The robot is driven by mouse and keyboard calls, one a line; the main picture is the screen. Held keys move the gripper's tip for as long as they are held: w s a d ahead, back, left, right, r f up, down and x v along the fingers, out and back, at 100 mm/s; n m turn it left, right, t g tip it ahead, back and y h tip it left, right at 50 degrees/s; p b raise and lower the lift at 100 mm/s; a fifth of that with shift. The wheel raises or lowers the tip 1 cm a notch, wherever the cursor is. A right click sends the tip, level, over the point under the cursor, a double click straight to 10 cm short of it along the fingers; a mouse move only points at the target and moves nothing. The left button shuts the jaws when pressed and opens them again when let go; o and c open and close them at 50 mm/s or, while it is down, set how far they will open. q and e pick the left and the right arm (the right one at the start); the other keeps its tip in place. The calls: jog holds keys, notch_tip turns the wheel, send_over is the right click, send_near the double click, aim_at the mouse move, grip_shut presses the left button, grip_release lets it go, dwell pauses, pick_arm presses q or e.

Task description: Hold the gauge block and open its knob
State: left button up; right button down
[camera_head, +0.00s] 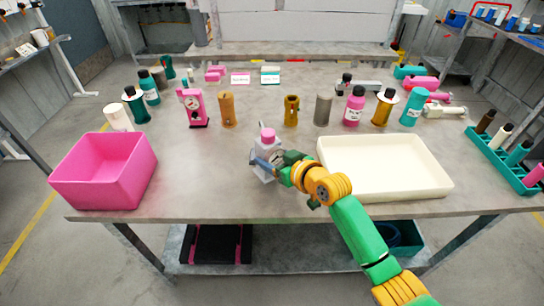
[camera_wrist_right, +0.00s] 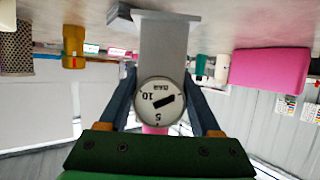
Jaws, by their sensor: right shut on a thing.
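The gauge block (camera_head: 264,173) is a grey upright block with a round dial on its face and a pink knob (camera_head: 267,134) on top. It is near the middle of the table, left of the cream tray. My right gripper (camera_head: 268,161) is shut on the block, one finger on each side. In the right wrist view, which is upside down, the grey block (camera_wrist_right: 165,42) stands between the fingers and the dial (camera_wrist_right: 160,98) faces the camera. The knob is mostly hidden there behind the dial. My left gripper is not in view.
A pink bin (camera_head: 105,185) stands at the left front and a cream tray (camera_head: 385,188) at the right front. A pink gauge pump (camera_head: 193,108) and several bottles and cylinders line the back. A teal rack (camera_head: 505,160) is at the right edge. The table left of the block is clear.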

jog(key=shift+f+b, duration=1.2)
jog(key=shift+f, duration=0.4)
dwell(0.6)
